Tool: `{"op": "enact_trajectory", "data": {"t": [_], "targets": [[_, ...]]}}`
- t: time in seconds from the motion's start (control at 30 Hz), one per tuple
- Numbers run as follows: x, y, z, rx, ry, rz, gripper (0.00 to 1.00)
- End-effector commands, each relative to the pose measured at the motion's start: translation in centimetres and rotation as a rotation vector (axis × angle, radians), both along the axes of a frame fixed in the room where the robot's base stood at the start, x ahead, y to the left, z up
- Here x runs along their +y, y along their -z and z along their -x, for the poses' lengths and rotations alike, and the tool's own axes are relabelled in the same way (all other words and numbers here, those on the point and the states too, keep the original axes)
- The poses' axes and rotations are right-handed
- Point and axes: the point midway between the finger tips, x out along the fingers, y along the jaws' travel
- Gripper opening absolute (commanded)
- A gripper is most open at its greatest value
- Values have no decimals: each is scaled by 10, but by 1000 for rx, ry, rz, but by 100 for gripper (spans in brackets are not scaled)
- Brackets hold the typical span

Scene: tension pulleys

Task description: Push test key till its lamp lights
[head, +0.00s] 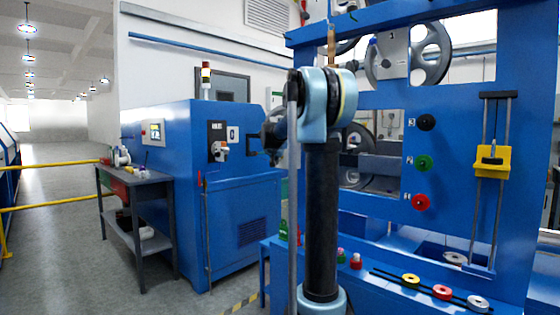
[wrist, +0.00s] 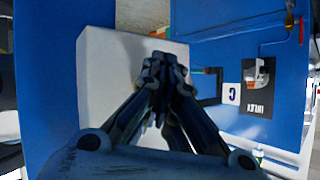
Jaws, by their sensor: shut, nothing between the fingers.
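I cannot pick out a test key for certain in either view. The blue cabinet (head: 243,190) carries a black plate with a switch-like part (head: 217,142) and a white "0" label (head: 232,134); the plate also shows in the wrist view (wrist: 258,87). A small panel with a screen (head: 153,132) is on the cabinet's left part. My gripper (head: 262,136) is beside the cabinet's right side in the head view. In the wrist view my gripper (wrist: 163,62) is shut and empty before a pale surface.
A blue frame (head: 455,130) with wheels, numbered black, green and red knobs (head: 424,162) and a yellow slider (head: 492,161) stands at right. Small coloured rollers (head: 442,292) lie on its ledge. A grey side table (head: 135,182) and yellow rails stand left. Floor at left is open.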

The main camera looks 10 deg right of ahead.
Motion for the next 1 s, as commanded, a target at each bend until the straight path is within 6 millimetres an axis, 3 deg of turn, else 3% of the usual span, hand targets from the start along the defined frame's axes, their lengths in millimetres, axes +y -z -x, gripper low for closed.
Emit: {"op": "enact_trajectory", "data": {"t": [0.5, 1.0], "targets": [[-1, 0, -1, 0, 0, 0, 0], [12, 0, 9, 0, 0, 0, 0]]}}
